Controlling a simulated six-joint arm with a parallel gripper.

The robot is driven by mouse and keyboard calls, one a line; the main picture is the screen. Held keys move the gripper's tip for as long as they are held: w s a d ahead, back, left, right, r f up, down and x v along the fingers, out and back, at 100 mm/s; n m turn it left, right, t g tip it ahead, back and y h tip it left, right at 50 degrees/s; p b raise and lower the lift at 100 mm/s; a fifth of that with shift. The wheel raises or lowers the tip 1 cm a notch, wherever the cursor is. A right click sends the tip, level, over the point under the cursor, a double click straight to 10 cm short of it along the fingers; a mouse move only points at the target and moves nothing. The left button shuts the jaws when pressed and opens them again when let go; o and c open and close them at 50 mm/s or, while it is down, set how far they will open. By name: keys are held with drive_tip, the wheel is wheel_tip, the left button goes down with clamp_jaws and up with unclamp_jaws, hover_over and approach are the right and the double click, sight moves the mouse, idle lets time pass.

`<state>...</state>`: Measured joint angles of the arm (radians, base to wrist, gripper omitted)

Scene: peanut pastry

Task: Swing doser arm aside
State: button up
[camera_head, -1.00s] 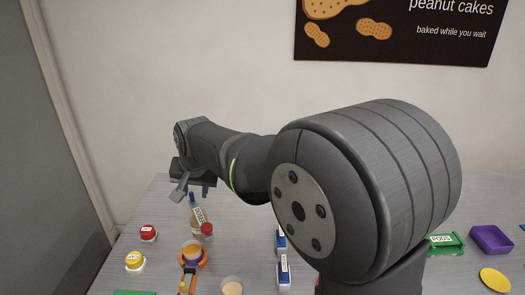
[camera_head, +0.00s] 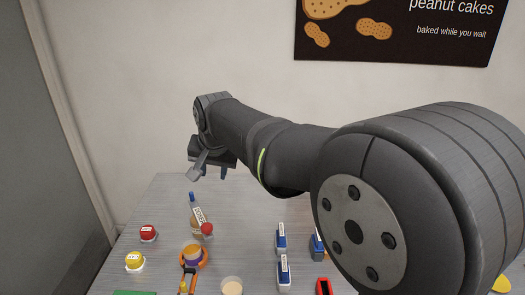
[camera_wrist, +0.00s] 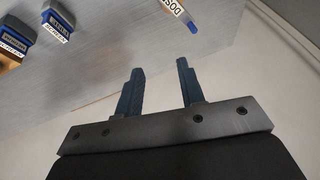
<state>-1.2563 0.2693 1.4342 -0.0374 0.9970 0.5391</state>
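The doser arm (camera_head: 198,213) is a narrow bar with a white label, a blue end and a red knob (camera_head: 207,229) at its near end. It stands on the left part of the table, behind the orange-rimmed cup (camera_head: 193,255). Its blue end and part of its label show at the top of the wrist view (camera_wrist: 178,12). My gripper (camera_head: 212,174) is raised above and behind the doser arm, apart from it. In the wrist view my gripper's two fingers (camera_wrist: 160,68) are spread with nothing between them.
A red button (camera_head: 148,233) and a yellow button (camera_head: 135,261) stand at the left. Blue labelled blocks (camera_head: 283,270) stand right of the cup, and a pale round cup (camera_head: 232,286) is in front. The table (camera_head: 245,215) is clear right of the doser arm.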

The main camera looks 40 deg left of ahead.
sight(200, 216)
drive_tip(key=w+d+r+m+t, duration=0.1)
drive_tip(key=w+d, duration=0.1)
drive_tip(key=w, duration=0.4)
drive_tip(key=w+d+r+m+t, duration=0.1)
drive_tip(key=w+d+r, duration=0.1)
drive_tip(key=w, duration=0.4)
drive_tip(key=shift+d+m, duration=0.4)
drive_tip(key=shift+d, duration=0.35)
drive_tip(key=c, duration=0.5)
clamp_jaws()
drive_tip(key=s+a+f+n+t+h, duration=0.1)
drive_tip(key=s+a+f+n, duration=0.3)
drive_tip(key=s, duration=0.6)
drive_tip(key=s+a+f+n+t, duration=0.1)
drive_tip(key=s+a+f, duration=0.1)
drive_tip(key=s+f, duration=0.55)
drive_tip(key=s+a+f+n+t+h, duration=0.1)
drive_tip(key=s+a+f+n, duration=0.2)
drive_tip(key=s, duration=0.8)
drive_tip(key=x, duration=0.3)
drive_tip(key=w+x, duration=0.1)
drive_tip(key=x, duration=0.3)
drive_tip(key=d+r+x, duration=0.1)
drive_tip(key=x, duration=0.2)
drive_tip(key=shift+w+f, duration=0.4)
drive_tip(key=shift+w, duration=0.2)
drive_tip(key=shift+w+d, duration=0.25)
drive_tip(key=shift+w, duration=0.55)
